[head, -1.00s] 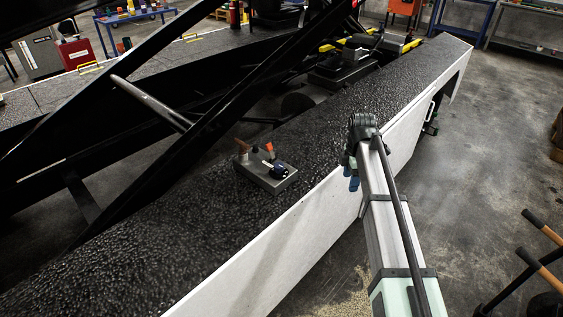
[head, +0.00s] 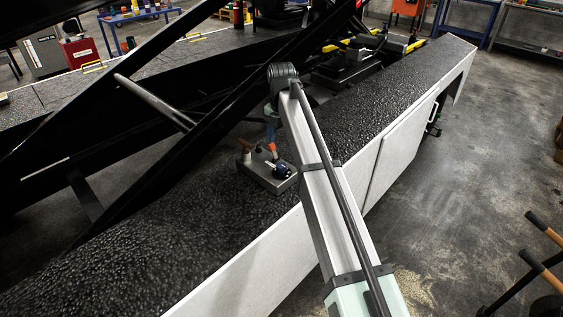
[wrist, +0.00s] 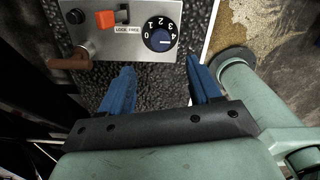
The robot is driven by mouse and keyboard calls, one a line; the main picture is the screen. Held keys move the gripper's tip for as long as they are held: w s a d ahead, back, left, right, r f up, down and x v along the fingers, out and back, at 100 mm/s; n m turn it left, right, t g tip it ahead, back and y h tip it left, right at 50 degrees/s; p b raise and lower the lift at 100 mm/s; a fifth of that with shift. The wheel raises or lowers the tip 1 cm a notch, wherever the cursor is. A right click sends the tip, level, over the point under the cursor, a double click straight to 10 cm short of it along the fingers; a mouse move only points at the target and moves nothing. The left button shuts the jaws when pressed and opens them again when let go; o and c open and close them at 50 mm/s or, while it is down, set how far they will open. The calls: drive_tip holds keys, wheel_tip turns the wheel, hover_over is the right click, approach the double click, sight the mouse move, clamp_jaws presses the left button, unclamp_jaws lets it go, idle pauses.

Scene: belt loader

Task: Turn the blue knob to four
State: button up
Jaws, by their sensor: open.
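The blue knob (wrist: 159,40) sits on a grey control box (wrist: 100,47), inside a dark dial numbered 0 to 4. A pale line on the knob lies toward the right, roughly on the side of the 4; its exact setting is too small to read. The knob also shows in the head view (head: 281,170). My gripper (wrist: 160,66) is open and empty, its two blue fingers apart, just short of the knob in the wrist view and not touching it.
On the same box are an orange switch (wrist: 105,19) with a "LOCK FREE" label (wrist: 128,30), a brown-handled lever (wrist: 68,61) and a black button (wrist: 76,16). The box stands on a dark, rough-topped ledge (head: 180,225). Black diagonal beams (head: 205,125) rise close behind it.

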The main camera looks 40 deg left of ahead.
sight(282, 165)
wheel_tip(282, 165, down, 10)
drive_tip(key=shift+f, duration=0.1)
idle(0.4)
drive_tip(key=shift+c, duration=0.2)
drive_tip(key=c, duration=1)
